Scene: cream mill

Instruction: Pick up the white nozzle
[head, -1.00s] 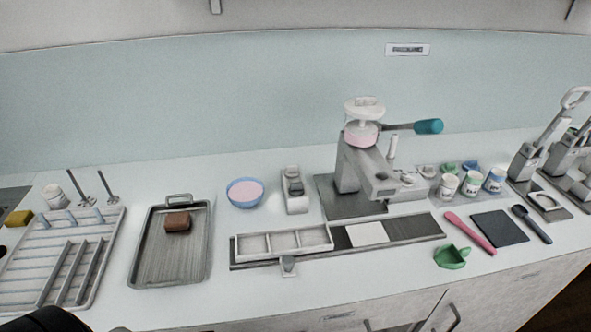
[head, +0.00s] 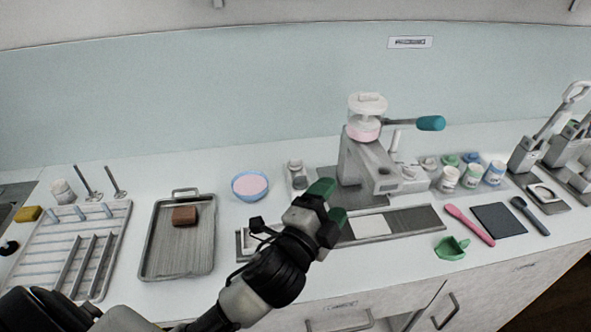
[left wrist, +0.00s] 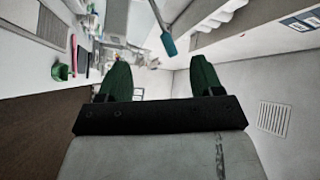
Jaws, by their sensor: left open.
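Small nozzle-like pieces stand behind the labelled cups at the right. A pale, whitish one (head: 428,163) is leftmost, beside a green one and a blue one. It is too small to tell surely that it is the white nozzle. My left gripper (head: 334,206) has green fingertips and is over the counter, in front of the press, well left of these pieces. In the left wrist view the fingers (left wrist: 162,64) are apart with nothing between them. My right gripper is not in view.
The press (head: 366,165) with its teal handle (head: 431,123) stands right of my gripper. Labelled cups (head: 473,176), a green scoop (head: 452,248) and a pink spatula (head: 469,225) are further right. A metal tray (head: 150,265) and a pink-filled bowl (head: 249,185) are left.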

